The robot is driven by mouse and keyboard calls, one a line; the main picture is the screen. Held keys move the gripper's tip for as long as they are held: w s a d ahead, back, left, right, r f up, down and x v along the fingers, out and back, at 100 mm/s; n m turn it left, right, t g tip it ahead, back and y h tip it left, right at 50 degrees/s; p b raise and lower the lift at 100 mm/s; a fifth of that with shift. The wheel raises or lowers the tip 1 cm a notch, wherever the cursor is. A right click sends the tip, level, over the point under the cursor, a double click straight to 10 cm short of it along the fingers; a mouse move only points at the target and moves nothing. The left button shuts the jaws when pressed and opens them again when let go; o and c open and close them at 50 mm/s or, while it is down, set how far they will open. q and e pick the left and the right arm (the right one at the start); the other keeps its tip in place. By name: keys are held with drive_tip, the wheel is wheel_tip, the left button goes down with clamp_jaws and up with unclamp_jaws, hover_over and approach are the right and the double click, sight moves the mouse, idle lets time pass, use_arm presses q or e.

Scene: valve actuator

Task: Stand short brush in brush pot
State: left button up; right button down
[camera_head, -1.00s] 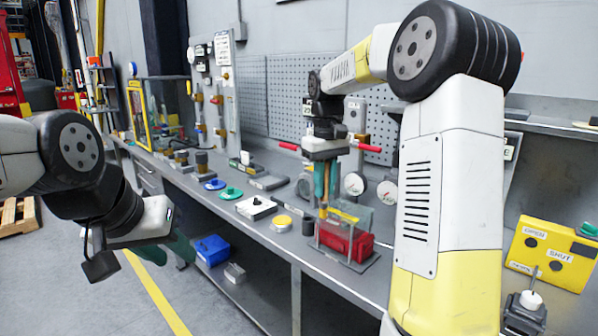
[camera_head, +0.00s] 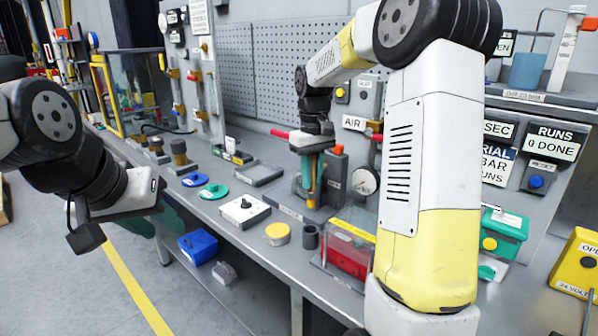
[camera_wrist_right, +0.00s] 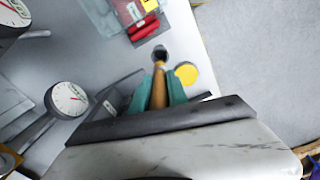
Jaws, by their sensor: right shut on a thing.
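My right gripper (camera_head: 313,178) is shut on a short brush with a wooden, orange-brown handle (camera_head: 313,194), pointing downward above the bench. The handle also shows between the teal fingers in the right wrist view (camera_wrist_right: 158,88). The brush pot (camera_head: 310,237), a small dark open cylinder, stands on the bench near its front edge. In the right wrist view the pot (camera_wrist_right: 160,53) lies just beyond the brush's far end; the brush appears apart from it and above. My left gripper (camera_head: 140,218) is at the left, off the bench front, its fingers partly hidden by its white body.
A clear box with a red item (camera_head: 348,258) stands right of the pot. A gauge (camera_head: 366,180) is behind. A blue bin (camera_head: 198,246) is on the lower shelf.

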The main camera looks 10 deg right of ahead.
sight(311, 192)
drive_tip(key=shift+s+f, duration=0.1)
drive_tip(key=shift+f, duration=5.45)
drive_tip(key=c, duration=1.2)
unclamp_jaws()
wheel_tip(311, 192, up, 7)
drive_tip(key=shift+f, duration=0.15)
drive_tip(key=shift+r, duration=0.55)
